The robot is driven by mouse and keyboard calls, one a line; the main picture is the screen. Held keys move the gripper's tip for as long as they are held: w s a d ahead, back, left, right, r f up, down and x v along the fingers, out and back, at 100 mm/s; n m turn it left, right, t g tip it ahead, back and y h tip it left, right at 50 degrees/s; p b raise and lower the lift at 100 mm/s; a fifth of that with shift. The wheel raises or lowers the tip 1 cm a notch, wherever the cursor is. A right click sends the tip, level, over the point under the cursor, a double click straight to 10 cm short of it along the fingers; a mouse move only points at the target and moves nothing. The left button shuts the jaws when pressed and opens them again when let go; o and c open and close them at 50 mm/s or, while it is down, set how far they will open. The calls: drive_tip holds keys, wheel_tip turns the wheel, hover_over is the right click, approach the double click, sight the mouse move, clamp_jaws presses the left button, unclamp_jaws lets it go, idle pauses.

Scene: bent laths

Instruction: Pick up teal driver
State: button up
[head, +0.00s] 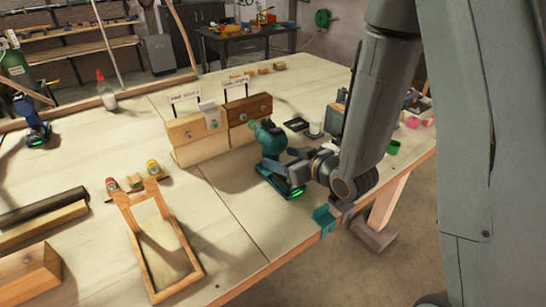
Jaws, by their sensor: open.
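The teal driver (269,139) stands upright on the workbench, right of the centre. Its teal head points up and left, and its dark base shows a green glow. My gripper (292,166) comes in from the right at the height of the driver's handle and is open. The gripper hides much of the handle. I cannot tell whether the fingers are around the handle or only beside it, or whether they touch it.
Wooden blocks with two small signs (233,86) stand just behind and left of the driver. A blue driver (32,125) stands at far left. A wooden frame tray (135,262) lies front left. A teal bracket (324,218) sits at the bench's front edge. Bench between is clear.

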drive_tip(key=shift+d+p+x, duration=0.15)
drive_tip(key=shift+p+x, duration=0.5)
drive_tip(key=shift+x, duration=0.85)
drive_tip(key=shift+d+p+x, duration=0.15)
drive_tip(key=shift+p+x, duration=0.5)
drive_tip(key=shift+x, duration=0.8)
drive_tip(key=shift+w, duration=0.2)
drive_tip(key=c, duration=1.3)
clamp_jaws()
drive_tip(key=shift+r, duration=0.1)
